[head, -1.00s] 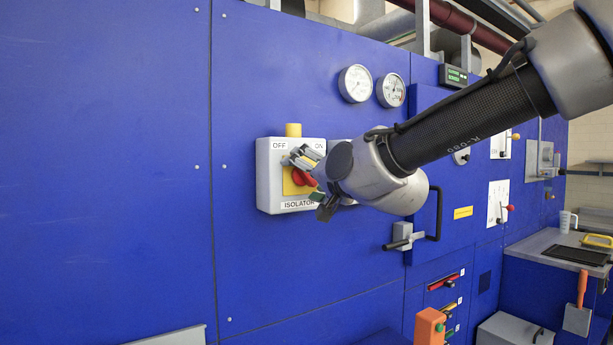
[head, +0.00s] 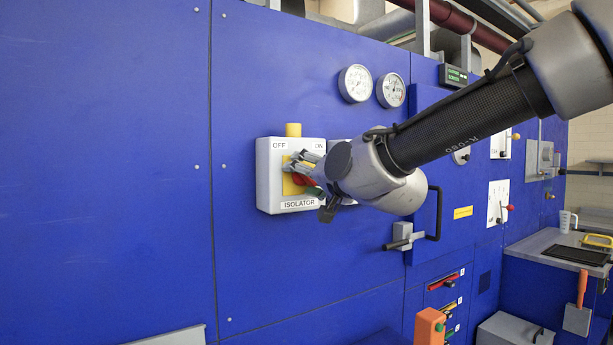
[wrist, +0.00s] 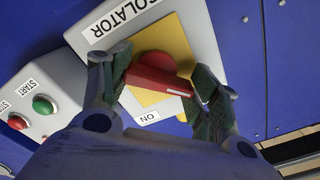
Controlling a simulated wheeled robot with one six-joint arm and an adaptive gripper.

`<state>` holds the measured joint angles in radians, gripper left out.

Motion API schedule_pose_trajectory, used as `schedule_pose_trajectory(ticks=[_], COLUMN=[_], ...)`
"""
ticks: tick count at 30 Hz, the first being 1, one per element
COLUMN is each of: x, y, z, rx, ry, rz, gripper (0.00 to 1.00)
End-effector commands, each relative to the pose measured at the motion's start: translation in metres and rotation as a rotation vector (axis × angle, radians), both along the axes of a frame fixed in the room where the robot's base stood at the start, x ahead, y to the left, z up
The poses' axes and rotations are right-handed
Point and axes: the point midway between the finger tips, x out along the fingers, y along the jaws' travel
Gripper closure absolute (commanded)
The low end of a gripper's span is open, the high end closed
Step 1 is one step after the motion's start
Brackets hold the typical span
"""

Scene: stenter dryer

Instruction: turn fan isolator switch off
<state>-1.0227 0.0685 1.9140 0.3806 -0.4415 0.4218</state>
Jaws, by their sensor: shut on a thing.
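The isolator switch is a pale grey box (head: 264,178) with a yellow plate, mounted on the blue wall and marked OFF at the left, ON at the right and ISOLATOR below. Its red handle (wrist: 158,80) shows in the wrist view, with a white line near one end. My gripper (wrist: 160,84) is shut on the red handle, one finger on each side. In the head view my gripper (head: 308,178) covers most of the handle and the box's right side. The handle's exact angle is hard to tell there.
A start/stop box with a green button (wrist: 43,104) and a red button (wrist: 17,121) stands close beside the isolator. Two round gauges (head: 356,83) sit above. A door with a black handle (head: 435,213) is to the right. The wall to the left is bare.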

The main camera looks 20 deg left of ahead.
Motion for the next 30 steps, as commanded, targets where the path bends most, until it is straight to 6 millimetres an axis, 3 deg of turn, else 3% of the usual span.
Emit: schedule_pose_trajectory(ticks=[1, 5, 17, 30], x=[-0.001, -0.001, -0.004, -0.060], y=[0.000, 0.000, -0.003, -0.070], z=[-0.001, -0.001, 0.000, 0.000], rx=[-0.002, -0.002, 0.000, 0.001], ry=[0.002, 0.002, 0.002, 0.002], rz=[0.001, 0.001, 0.001, 0.002], gripper=[0.37, 0.16, 0.16, 0.16])
